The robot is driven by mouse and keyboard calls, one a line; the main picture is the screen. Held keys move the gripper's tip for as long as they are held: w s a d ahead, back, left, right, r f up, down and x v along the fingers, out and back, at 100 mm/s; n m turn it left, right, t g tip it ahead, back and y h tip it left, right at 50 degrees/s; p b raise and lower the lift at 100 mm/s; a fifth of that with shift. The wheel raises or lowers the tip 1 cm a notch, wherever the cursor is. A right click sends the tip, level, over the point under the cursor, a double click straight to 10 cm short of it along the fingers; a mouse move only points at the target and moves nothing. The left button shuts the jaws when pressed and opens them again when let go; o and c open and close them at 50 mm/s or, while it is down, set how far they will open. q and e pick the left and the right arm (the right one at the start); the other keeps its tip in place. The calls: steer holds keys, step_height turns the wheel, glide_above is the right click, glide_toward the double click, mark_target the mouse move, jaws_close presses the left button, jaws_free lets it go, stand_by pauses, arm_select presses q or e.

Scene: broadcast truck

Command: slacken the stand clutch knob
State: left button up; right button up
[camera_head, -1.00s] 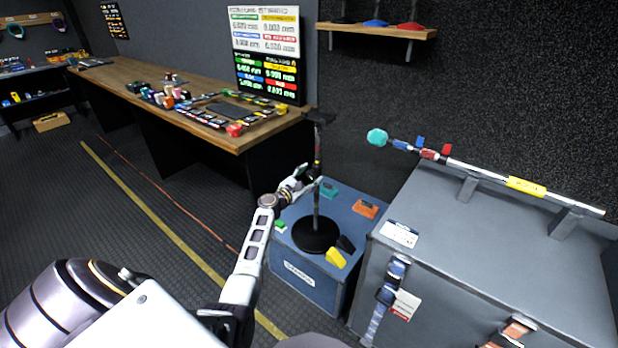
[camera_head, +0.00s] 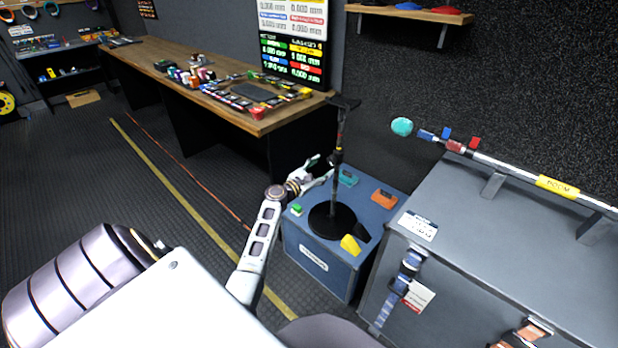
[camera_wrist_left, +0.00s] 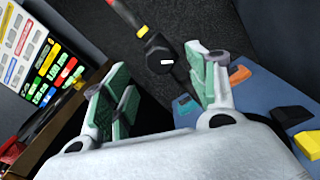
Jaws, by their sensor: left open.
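The stand (camera_head: 336,185) is a dark pole on a round black base, upright on a blue case. Its black clutch knob (camera_wrist_left: 160,60), with a white mark, shows in the left wrist view between and beyond my fingertips. In the head view the clutch (camera_head: 336,157) is a dark collar partway up the pole. My left gripper (camera_head: 322,168) is open, just left of the pole and close to the clutch. In the left wrist view its green-padded fingers (camera_wrist_left: 158,85) are spread, with nothing between the pads. My right gripper is not in view.
The blue case (camera_head: 318,262) carries a yellow block (camera_head: 350,244), an orange block (camera_head: 384,198) and other small blocks around the stand base. A large grey case (camera_head: 500,240) with a boom pole stands to the right. A wooden bench (camera_head: 215,103) runs behind.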

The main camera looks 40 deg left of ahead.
arm_select(q)
steer(key=s, duration=0.6)
steer(key=shift+s+a, duration=0.2)
steer(key=shift+s, duration=0.05)
stand_by(0.4)
